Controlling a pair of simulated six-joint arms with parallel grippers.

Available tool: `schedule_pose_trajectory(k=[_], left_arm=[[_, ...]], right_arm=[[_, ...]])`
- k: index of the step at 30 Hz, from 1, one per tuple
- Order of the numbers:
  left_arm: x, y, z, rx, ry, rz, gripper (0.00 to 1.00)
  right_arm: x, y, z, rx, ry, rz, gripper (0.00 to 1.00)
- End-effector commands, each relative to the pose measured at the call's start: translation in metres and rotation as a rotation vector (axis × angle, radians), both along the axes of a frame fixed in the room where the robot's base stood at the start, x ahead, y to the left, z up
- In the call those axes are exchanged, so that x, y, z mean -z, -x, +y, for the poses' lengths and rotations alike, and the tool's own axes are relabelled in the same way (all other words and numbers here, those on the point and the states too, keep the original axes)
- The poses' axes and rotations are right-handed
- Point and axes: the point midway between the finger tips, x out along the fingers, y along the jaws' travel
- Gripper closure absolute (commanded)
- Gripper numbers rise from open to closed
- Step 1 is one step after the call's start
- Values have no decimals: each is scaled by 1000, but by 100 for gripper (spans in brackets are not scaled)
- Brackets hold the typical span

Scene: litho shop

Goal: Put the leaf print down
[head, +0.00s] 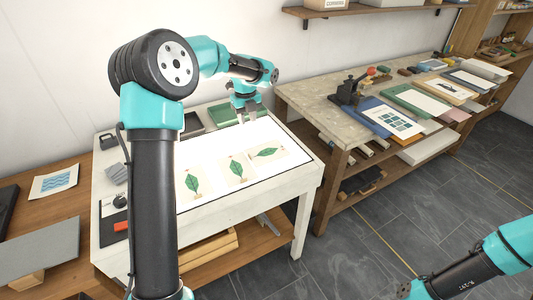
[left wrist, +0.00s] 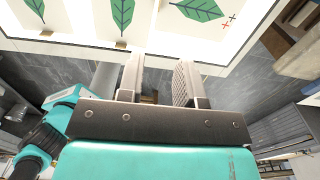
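Three leaf prints lie flat on the glowing white light table (head: 215,148): a left one (head: 193,184), a middle one (head: 235,171) and a right one (head: 267,153). Each shows a green leaf on pale paper. The left wrist view shows leaves along its top edge, the right one (left wrist: 200,10) with small red and black crosses beside it. My left gripper (head: 246,117) is over the back of the light table, apart from the prints. Its fingers (left wrist: 158,82) are spread with nothing between them. My right gripper (head: 410,291) is at the bottom edge, partly cut off; its fingers are unclear.
A blue wave print (head: 54,182) lies on the wooden bench at left. A dark block and a green block (head: 222,115) sit at the light table's back. The workbench (head: 310,95) at right holds a press, trays and prints. Open grey floor lies between.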

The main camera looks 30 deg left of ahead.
Motion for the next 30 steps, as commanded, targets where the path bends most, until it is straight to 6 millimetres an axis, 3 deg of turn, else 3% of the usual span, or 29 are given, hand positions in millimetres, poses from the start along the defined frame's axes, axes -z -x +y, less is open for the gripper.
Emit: schedule_pose_trajectory(k=[21, 30], left_arm=[[109, 0, 0, -2, 0, 3, 67], [120, 0, 0, -1, 0, 0, 67]], right_arm=[[0, 0, 0, 0, 0, 0, 57], [0, 0, 0, 0, 0, 0, 57]])
